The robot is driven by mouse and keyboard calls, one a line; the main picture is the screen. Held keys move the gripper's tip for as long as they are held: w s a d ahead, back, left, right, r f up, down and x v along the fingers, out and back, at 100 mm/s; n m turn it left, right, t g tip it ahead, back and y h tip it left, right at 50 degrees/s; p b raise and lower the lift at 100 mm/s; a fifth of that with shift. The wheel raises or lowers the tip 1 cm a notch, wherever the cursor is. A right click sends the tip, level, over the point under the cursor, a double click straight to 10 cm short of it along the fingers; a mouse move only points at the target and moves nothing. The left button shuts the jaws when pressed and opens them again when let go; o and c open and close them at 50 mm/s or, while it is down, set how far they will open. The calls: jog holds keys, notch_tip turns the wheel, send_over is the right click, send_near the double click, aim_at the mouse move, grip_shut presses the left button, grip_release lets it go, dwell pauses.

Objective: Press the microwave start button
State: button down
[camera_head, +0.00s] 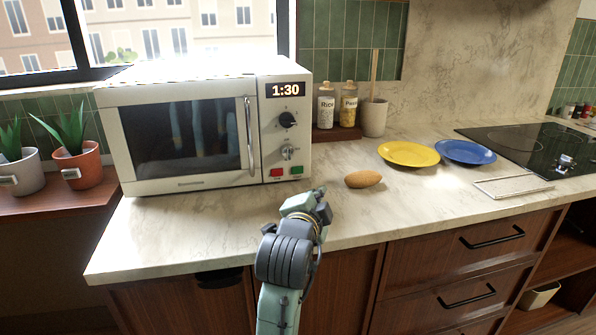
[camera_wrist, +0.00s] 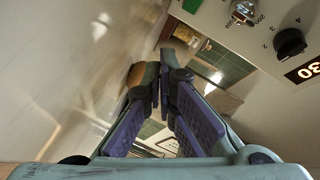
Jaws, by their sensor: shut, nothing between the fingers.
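The white microwave (camera_head: 180,125) stands on the counter, its door shut and its display reading 1:30. A green button (camera_head: 296,170) sits at the lower right of its control panel, with a red button (camera_head: 277,172) to its left. The green button also shows in the wrist view (camera_wrist: 191,32), near the top. Their labels are too small to read. My gripper (camera_head: 321,190) is shut and empty, in front of the panel's lower right corner. In the wrist view its fingertips (camera_wrist: 161,72) meet below the green button, apparently apart from it.
A brown potato-like item (camera_head: 363,179) lies on the counter just right of my gripper. Yellow (camera_head: 408,153) and blue (camera_head: 465,151) plates lie further right, near the black cooktop (camera_head: 540,145). Jars and a utensil crock (camera_head: 374,118) stand behind. Counter in front of the microwave is clear.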

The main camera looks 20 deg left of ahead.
aim_at(309, 169)
jog(key=shift+w+a, duration=0.85)
jog(key=shift+w, duration=0.4)
jog(key=shift+w+a, duration=0.8)
jog(key=shift+w, duration=0.4)
jog(key=shift+w+a, duration=0.85)
jog(key=shift+w, duration=0.4)
jog(key=shift+w+a, duration=0.2)
jog(key=shift+w, duration=0.15)
